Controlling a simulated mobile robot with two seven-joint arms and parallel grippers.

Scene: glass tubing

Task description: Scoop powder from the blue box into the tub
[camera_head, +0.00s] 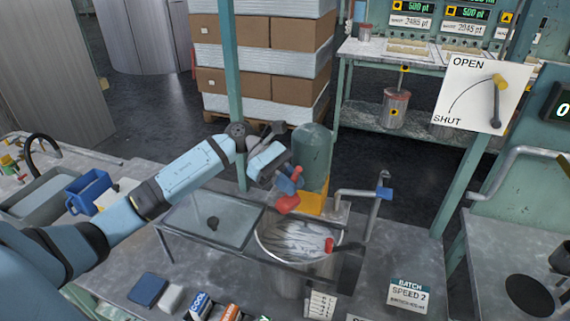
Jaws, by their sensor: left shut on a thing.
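My left gripper (280,182) is shut on a red scoop (288,204), whose bowl hangs tilted over the back rim of the tub. I cannot tell whether powder is in the scoop. The round metal tub (296,262) stands below it, with a pale, streaky content inside. A blue box (88,190) sits at the far left on the bench, well away from the gripper; its content is not clear from here. My right gripper is not in view.
A glass-topped stand (212,222) lies left of the tub. Small packs and a blue pad (148,290) lie in front. A lever panel (482,95) is at the upper right.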

